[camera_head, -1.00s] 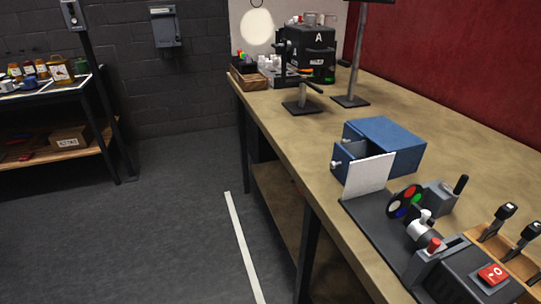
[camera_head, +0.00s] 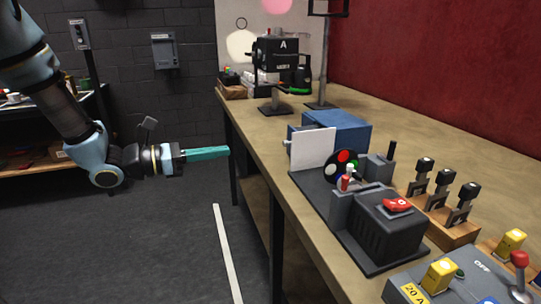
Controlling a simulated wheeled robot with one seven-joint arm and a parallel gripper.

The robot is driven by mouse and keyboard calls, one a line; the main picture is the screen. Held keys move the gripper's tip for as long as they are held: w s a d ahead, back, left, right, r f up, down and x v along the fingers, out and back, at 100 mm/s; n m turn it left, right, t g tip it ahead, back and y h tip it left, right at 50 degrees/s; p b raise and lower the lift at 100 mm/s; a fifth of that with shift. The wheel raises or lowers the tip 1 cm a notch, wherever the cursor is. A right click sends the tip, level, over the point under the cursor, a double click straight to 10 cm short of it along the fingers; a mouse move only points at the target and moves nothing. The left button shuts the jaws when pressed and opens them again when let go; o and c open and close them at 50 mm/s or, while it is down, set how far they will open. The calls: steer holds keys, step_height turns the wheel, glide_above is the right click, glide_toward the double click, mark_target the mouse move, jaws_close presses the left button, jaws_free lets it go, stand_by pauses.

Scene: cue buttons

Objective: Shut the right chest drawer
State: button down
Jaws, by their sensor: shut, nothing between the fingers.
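The blue drawer chest (camera_head: 345,128) stands on the workbench, partly behind an upright white panel (camera_head: 313,147). A small pale knob (camera_head: 287,144) shows at its left end, just left of the panel. The panel hides most of the drawer fronts, so I cannot tell how far the right drawer stands out now. My gripper (camera_head: 228,151) has teal fingers and is shut and empty. It points right, in the air left of the bench edge, apart from the chest.
A colour-disc device (camera_head: 342,166) and a dark box with a red top (camera_head: 388,222) stand before the chest. Several black levers (camera_head: 441,185) are at the right. Machine A (camera_head: 280,56) stands at the far end. The floor left of the bench is clear.

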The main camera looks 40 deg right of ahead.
steer(key=p+x, duration=0.2)
steer(key=x, duration=1.1)
steer(key=shift+s+d+f+p, duration=0.1)
steer(key=shift+d+p, duration=0.2)
steer(key=x, duration=0.2)
steer(key=b+x, duration=0.1)
steer(key=x, duration=0.2)
steer(key=b+x, duration=0.1)
steer(key=x, duration=0.2)
steer(key=shift+s+d, duration=0.1)
steer(key=shift+s, duration=0.35)
steer(key=shift+r, duration=0.35)
steer(key=shift+s+d, duration=0.1)
